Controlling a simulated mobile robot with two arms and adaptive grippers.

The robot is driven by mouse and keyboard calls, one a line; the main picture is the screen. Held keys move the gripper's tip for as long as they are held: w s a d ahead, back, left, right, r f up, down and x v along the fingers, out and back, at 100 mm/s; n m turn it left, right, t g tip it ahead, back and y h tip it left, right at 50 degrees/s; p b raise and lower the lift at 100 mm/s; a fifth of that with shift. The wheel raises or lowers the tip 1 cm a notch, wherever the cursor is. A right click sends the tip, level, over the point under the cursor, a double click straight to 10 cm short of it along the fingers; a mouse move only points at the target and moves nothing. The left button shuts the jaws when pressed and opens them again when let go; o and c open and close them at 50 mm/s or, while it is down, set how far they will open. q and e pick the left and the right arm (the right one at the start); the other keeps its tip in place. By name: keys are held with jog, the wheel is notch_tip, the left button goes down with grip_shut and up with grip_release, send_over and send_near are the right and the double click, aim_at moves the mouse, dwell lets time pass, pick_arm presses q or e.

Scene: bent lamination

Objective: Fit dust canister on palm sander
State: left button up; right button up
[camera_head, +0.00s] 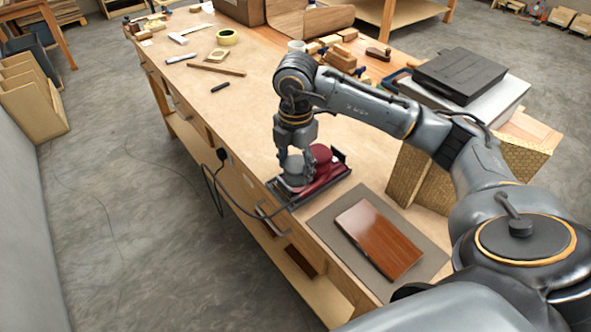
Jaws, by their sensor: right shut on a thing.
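The palm sander (323,156) shows as a dark red, rounded body in a dark, low-rimmed tray (341,174) near the bench's front edge. A grey rounded piece at its left, which looks like the dust canister (292,167), is between the fingers of my right gripper (296,174). My right gripper points down and is shut on this piece, right beside the sander. The fingers hide much of it, and I cannot tell whether it touches the sander. My left gripper is not in view.
A black cord (235,203) loops off the bench's front edge. A brown board (379,239) lies on a grey mat (428,262) right of the tray. The bench top (220,115) left of my arm is mostly clear.

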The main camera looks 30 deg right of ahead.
aim_at(289, 168)
jog(key=s+a, duration=0.1)
jog(key=s+a+r+b, duration=0.1)
jog(key=s, duration=0.1)
jog(key=s+a+r, duration=0.1)
jog(key=s, duration=0.1)
jog(key=shift+s+a+r, duration=0.15)
jog(key=shift+a+r, duration=0.1)
jog(key=shift+a, duration=0.1)
jog(key=w, duration=0.1)
jog(key=w+d+p, duration=0.1)
jog(key=w, duration=0.1)
jog(key=w+d+p, duration=0.1)
jog(key=w, duration=0.1)
jog(key=shift+w+r, duration=0.1)
jog(key=w+d+f+p, duration=0.2)
jog(key=w+d+f, duration=0.1)
jog(key=w+d, duration=0.2)
jog(key=shift+w+f+b, duration=0.15)
jog(key=shift+f+b, duration=2.6)
jog(key=shift+f, duration=1.85)
jog(key=shift+f+b, duration=0.25)
jog(key=shift+b, duration=0.05)
